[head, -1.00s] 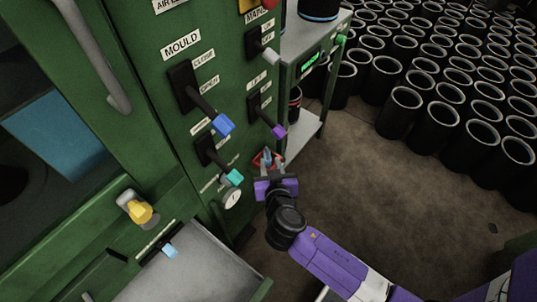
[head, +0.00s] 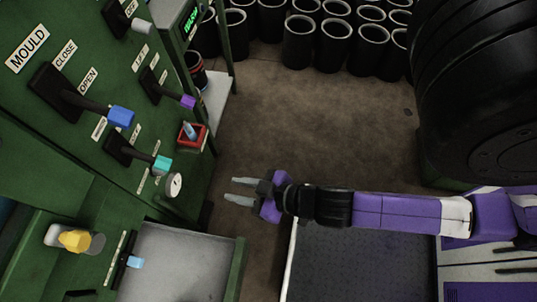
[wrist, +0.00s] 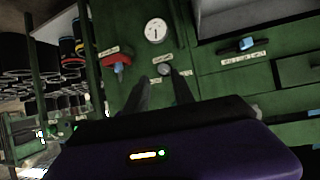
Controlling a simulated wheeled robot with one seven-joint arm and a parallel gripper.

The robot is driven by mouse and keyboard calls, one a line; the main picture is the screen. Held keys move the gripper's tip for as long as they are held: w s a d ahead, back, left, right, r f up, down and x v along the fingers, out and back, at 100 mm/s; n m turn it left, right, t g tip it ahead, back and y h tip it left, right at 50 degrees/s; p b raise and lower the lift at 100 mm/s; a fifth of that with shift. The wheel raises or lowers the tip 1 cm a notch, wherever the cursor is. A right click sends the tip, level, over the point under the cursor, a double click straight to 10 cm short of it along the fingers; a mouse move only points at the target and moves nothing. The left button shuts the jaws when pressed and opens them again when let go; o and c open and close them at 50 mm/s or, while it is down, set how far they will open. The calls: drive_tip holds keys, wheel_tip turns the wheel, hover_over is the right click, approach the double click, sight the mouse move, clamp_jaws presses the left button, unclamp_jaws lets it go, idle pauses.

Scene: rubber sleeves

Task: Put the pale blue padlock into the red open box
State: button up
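The red open box (head: 194,142) is fixed on the green panel's right side, just above the round gauge. The pale blue padlock (head: 188,130) is inside it, its upper part sticking up above the rim; its lower part is hidden. In the wrist view the red box (wrist: 117,72) shows at upper left with the blue padlock (wrist: 119,66) in it. My gripper (head: 240,190) is open and empty, below and to the right of the box, clear of it. In the wrist view its two fingers stand apart with nothing between them.
The panel carries levers with blue (head: 121,117), teal (head: 162,164) and purple (head: 187,102) ends, and a round gauge (head: 174,185). A grey tray (head: 180,262) lies below. Black sleeves (head: 298,42) stand at the back. The floor between is clear.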

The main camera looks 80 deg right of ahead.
drive_tip(key=s+a+r+n+t+y, duration=0.1)
drive_tip(key=s+a+r+t, duration=0.1)
drive_tip(key=s+r, duration=0.6)
wheel_tip(320, 180, up, 6)
drive_tip(key=shift+s+a+r+n+t+y, duration=0.15)
drive_tip(key=shift+a+n+t+y, duration=0.15)
drive_tip(key=shift+a, duration=0.3)
